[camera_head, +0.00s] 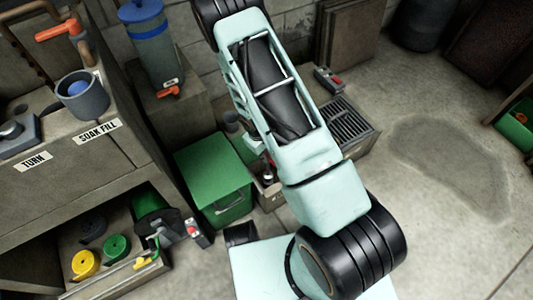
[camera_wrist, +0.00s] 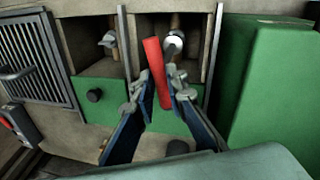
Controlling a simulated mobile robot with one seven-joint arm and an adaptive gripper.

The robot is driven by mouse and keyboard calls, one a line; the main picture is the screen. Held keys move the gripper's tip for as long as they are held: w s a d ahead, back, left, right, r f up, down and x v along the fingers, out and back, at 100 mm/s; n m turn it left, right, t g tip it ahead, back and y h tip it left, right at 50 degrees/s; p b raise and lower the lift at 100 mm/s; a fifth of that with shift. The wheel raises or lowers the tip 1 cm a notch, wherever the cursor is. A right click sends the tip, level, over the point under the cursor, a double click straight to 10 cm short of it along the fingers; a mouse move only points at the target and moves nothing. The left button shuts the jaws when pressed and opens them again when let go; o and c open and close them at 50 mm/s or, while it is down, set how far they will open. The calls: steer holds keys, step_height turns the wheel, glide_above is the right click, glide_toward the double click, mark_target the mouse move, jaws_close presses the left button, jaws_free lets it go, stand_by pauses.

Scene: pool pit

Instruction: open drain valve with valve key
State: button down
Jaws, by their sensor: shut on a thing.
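A red bar (camera_wrist: 154,62), apparently the handle of the valve key, stands slightly tilted in the wrist view. My gripper (camera_wrist: 158,92) has its blue fingers shut on it from both sides. Behind it are two open compartments: a metal fitting (camera_wrist: 108,42) sits in the left one and a round metal fitting (camera_wrist: 173,43) in the right one. I cannot tell whether the key touches any fitting. In the head view my arm hides most of the gripper and compartments.
A green box (camera_head: 214,175) stands left of my arm and close at right in the wrist view (camera_wrist: 268,80). A grate (camera_head: 350,124) lies beside the compartments. A bench with a "SOAK FILL" cup (camera_head: 83,96) is at left. Open floor (camera_head: 450,165) lies at right.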

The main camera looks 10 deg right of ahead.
steer(key=shift+a+r, duration=0.1)
steer(key=shift+r, duration=0.05)
steer(key=shift+w+r+p, duration=0.1)
steer(key=shift+r+p, duration=0.85)
steer(key=shift+r, duration=0.35)
steer(key=shift+r+p, duration=0.45)
steer(key=shift+r, duration=0.2)
step_height(320, 180, up, 9)
steer(key=p, duration=0.6)
